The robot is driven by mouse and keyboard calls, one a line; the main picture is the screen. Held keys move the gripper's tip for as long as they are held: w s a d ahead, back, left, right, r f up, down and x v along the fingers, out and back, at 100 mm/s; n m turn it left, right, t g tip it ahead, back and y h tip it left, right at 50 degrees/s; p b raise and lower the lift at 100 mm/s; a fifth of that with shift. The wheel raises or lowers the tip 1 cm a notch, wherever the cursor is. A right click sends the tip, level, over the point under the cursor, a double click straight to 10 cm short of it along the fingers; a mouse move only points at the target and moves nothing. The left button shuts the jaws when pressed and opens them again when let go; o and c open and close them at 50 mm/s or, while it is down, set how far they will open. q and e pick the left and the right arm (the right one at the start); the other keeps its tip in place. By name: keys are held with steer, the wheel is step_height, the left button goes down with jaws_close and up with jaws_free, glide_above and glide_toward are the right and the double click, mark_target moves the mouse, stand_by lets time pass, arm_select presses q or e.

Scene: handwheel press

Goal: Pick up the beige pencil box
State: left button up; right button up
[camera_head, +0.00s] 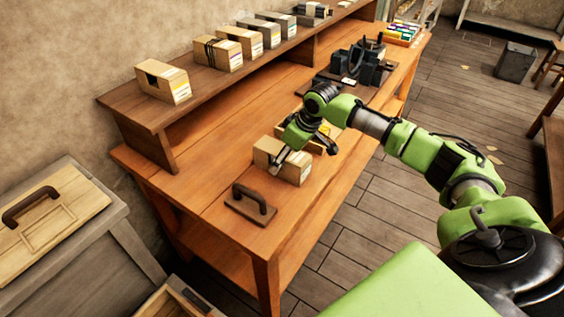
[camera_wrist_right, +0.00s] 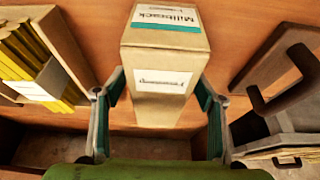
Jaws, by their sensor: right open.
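The beige pencil box (camera_head: 292,174) stands on the wooden workbench, near its front end in the head view. In the right wrist view the box (camera_wrist_right: 165,55) has a white label with a teal stripe on top and a second white label on the side facing the camera. My right gripper (camera_head: 284,160) is at the box in the head view. In the wrist view the right gripper (camera_wrist_right: 160,100) is open, with one finger on each side of the box's near end. Small gaps show between the fingers and the box. My left gripper is not in view.
A tray of yellow pencils (camera_wrist_right: 38,62) lies left of the box in the wrist view. A dark wooden block with a handle (camera_head: 250,206) lies on the other side. Several boxes (camera_head: 163,82) line the raised shelf. A dark press (camera_head: 365,62) stands farther back.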

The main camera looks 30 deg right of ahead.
steer(key=shift+x, duration=1.35)
steer(key=shift+r, duration=0.1)
steer(key=c, duration=1.2)
steer(key=shift+c, duration=0.8)
steer(key=shift+r, duration=0.15)
